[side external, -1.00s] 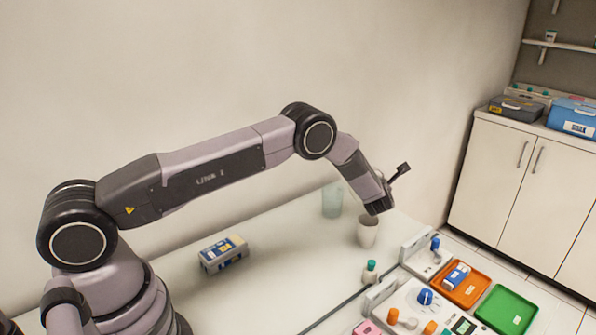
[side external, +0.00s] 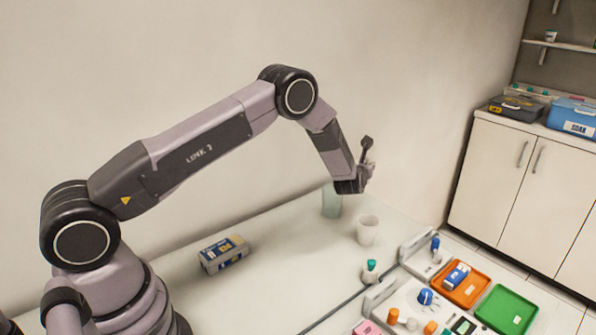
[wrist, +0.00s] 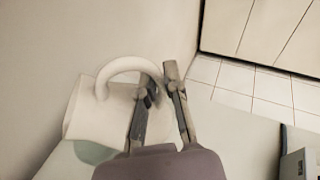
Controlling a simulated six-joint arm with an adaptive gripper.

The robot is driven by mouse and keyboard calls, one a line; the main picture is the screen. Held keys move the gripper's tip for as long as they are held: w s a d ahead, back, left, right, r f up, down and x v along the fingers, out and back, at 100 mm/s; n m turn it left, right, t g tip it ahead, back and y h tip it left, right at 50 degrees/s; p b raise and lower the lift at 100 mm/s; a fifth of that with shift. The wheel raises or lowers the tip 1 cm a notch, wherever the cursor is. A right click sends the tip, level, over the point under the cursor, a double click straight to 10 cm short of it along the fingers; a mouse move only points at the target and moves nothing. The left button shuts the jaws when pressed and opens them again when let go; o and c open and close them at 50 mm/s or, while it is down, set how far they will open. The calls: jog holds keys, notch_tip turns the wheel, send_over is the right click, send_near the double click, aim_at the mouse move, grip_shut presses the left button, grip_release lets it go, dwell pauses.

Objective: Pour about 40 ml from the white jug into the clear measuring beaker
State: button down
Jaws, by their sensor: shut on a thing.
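In the wrist view the white jug (wrist: 97,113) is left of my fingers, its curved handle reaching between them. My gripper (wrist: 159,80) is shut on that handle.
A labelled box (side external: 224,254) and a green-capped bottle (side external: 370,272) stand nearer. Orange (side external: 483,291) and green (side external: 516,314) trays lie at the right. The wall is close behind.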

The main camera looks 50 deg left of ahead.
jog(key=shift+s+a+r+n, duration=0.1)
jog(key=shift+a+r+n, duration=0.15)
jog(key=shift+r+n, duration=0.4)
jog(key=shift+s+r, duration=0.1)
jog(key=shift+r, duration=0.05)
jog(key=shift+s+a+n+t, duration=0.15)
jog(key=shift+a+n+t, duration=0.15)
jog(key=shift+n+t, duration=0.25)
jog(key=shift+s+a+n+t+h, duration=0.25)
jog(key=shift+s+a+n+h, duration=0.15)
jog(key=shift+n, duration=0.4)
jog(key=shift+w+d, duration=0.1)
jog(key=shift+w, duration=0.1)
jog(key=shift+w+d+n, duration=0.3)
jog(key=shift+w+d, duration=0.2)
jog(key=shift+d, duration=0.05)
jog(key=shift+r, duration=0.1)
jog(key=shift+s+a+r+n+b, duration=0.1)
jog(key=shift+a+r+n+b, duration=0.1)
jog(key=shift+r+n+b, duration=0.3)
dwell(0.8)
